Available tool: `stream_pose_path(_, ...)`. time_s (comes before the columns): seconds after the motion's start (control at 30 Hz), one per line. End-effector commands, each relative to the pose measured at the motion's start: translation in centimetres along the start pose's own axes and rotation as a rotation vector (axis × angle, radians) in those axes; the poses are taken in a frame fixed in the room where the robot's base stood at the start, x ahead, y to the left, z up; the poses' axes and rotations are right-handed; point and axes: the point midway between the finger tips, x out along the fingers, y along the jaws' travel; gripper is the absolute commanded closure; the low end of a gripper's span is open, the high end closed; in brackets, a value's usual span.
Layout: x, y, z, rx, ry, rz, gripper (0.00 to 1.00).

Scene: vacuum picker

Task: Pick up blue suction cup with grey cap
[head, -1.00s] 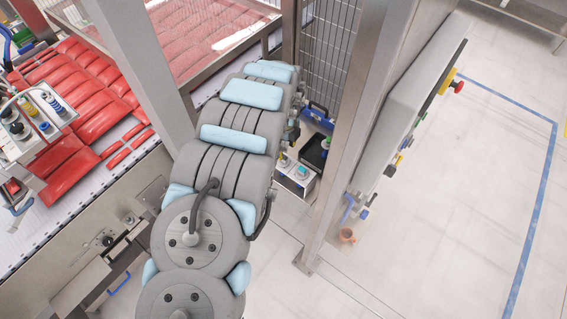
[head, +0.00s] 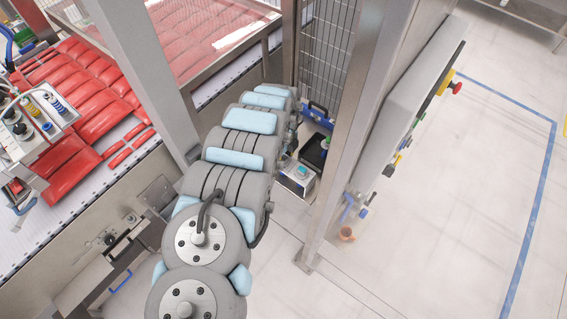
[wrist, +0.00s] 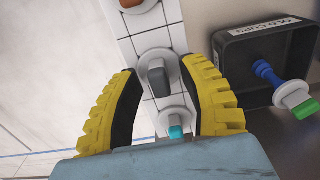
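In the wrist view, my gripper (wrist: 160,112) has two yellow ribbed fingers spread wide apart, with nothing between their tips touching them. A grey-capped piece (wrist: 157,77) with a white round collar stands on a white tiled holder between and beyond the fingers. I cannot see a blue cup under it. A second piece with a teal cap (wrist: 176,131) and white collar sits nearer, partly hidden by the gripper body. In the head view my arm hides the gripper.
A black box labelled "OLD CUPS" (wrist: 233,55) stands close to the right finger, with a blue cup with a green cap (wrist: 283,84) at it. An orange piece (wrist: 131,3) is at the top edge. In the head view, a steel post (head: 345,130) rises right of my arm.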

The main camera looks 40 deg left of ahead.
Motion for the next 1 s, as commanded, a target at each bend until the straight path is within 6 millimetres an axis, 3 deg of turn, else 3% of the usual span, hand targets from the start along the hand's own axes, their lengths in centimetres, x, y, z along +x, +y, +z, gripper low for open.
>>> stream_pose_path(0.03, 0.0, 0.0, 0.0, 0.000, 0.000, 0.000, 0.75)
stream_pose_path(0.1, 0.0, 0.0, 0.0, 0.000, 0.000, 0.000, 0.95)
stream_pose_path(0.13, 0.0, 0.0, 0.0, 0.000, 0.000, 0.000, 1.00)
stream_pose_path(0.67, -0.3, 0.0, 0.0, 0.000, 0.001, 0.000, 1.00)
stream_pose_path(1.0, -3.4, -0.1, 0.1, 0.000, -0.002, -0.002, 1.00)
